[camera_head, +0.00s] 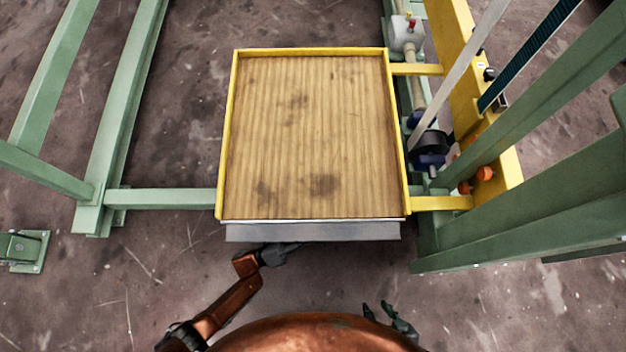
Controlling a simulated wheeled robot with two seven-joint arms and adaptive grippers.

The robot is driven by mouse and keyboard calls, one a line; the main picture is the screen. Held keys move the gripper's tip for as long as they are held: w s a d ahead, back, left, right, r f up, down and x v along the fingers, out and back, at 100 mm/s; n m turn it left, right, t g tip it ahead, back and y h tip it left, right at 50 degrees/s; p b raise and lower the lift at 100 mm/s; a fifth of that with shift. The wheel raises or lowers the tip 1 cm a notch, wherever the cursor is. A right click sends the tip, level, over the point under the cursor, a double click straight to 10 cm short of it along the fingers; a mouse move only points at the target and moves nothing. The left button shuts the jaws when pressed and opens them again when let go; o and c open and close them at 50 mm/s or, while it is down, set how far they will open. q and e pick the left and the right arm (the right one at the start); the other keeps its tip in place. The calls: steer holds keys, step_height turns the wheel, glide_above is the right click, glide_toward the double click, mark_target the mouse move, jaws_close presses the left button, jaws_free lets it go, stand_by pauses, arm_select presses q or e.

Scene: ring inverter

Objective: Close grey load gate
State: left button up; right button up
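The grey load gate (313,232) shows as a narrow grey strip along the near edge of the wooden platform (312,130). It sits just outside the yellow rim, and its tilt is hard to judge from above. My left gripper (284,249) is just below the left half of the gate's near edge. I cannot tell whether it touches the gate or whether its fingers are apart. My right gripper (378,308) is at the bottom, right of centre, away from the gate. Its dark fingers are spread with nothing between them.
A green frame (118,110) stands on the left, and green beams (530,215) fill the right. A yellow upright (455,60) with a dark motor-like part (432,148) is right of the platform. Stained concrete floor (130,280) lies open in front.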

arm_select(q)
steer(key=shift+c, duration=0.3)
jaws_close()
steer(key=shift+s+r, duration=0.1)
